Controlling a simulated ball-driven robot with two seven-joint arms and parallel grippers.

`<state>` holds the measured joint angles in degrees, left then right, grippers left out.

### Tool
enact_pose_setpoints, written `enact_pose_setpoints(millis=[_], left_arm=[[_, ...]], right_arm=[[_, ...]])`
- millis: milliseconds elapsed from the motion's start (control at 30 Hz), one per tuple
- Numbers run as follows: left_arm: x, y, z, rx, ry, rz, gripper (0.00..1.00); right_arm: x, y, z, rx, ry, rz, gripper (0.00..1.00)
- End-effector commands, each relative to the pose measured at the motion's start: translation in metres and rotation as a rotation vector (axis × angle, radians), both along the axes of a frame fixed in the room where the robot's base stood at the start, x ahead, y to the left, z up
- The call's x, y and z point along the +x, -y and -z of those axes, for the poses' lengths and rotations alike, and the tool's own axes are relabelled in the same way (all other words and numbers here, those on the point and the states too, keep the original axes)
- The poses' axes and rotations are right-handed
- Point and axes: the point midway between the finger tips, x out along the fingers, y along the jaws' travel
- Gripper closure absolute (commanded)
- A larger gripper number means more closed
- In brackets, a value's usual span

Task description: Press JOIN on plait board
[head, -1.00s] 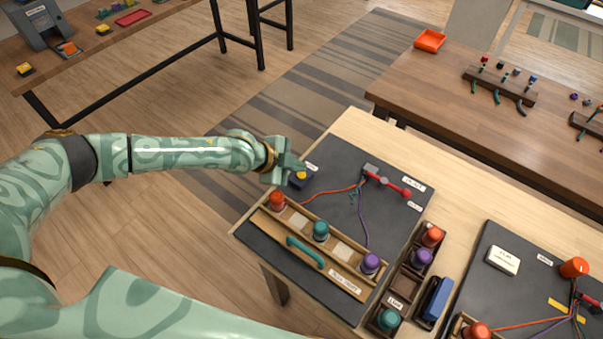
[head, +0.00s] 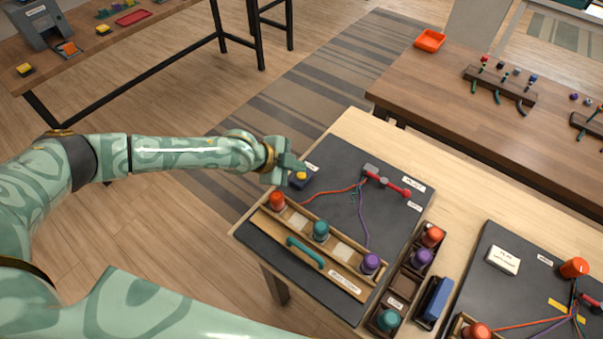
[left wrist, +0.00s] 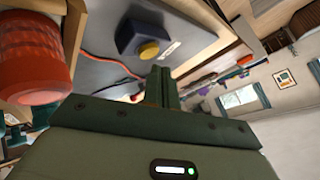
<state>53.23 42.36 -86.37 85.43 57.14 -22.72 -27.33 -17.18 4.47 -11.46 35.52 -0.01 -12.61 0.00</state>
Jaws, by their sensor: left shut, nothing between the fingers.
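The plait board (head: 330,170) is a dark panel on the pale wood table. At its upper left corner sits a dark blue box with a yellow button (head: 301,176), beside a small white label too small to read. The button also shows in the left wrist view (left wrist: 149,50). My left gripper (head: 302,167) is shut and empty. Its fingertips are at the button box, close to the yellow cap; I cannot tell whether they touch. In the left wrist view the shut fingers (left wrist: 161,82) appear below the button with a gap in the picture. My right gripper is not in view.
A wooden rack on the board holds an orange bobbin (head: 277,200), a teal bobbin (head: 321,230) and a purple bobbin (head: 370,263). Cords run to a red-ended clamp (head: 385,181). A bobbin tray (head: 408,285) and a second board (head: 520,275) lie right.

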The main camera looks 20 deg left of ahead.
Motion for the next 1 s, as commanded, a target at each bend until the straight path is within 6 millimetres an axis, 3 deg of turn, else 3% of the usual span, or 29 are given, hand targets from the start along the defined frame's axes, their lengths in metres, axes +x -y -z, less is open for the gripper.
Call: enact_pose_setpoints(millis=[1000], left_arm=[[-0.0002,0.0001,0.0085,0.000,0.000,0.000,1.00]], right_arm=[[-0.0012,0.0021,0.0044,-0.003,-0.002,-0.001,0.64]])
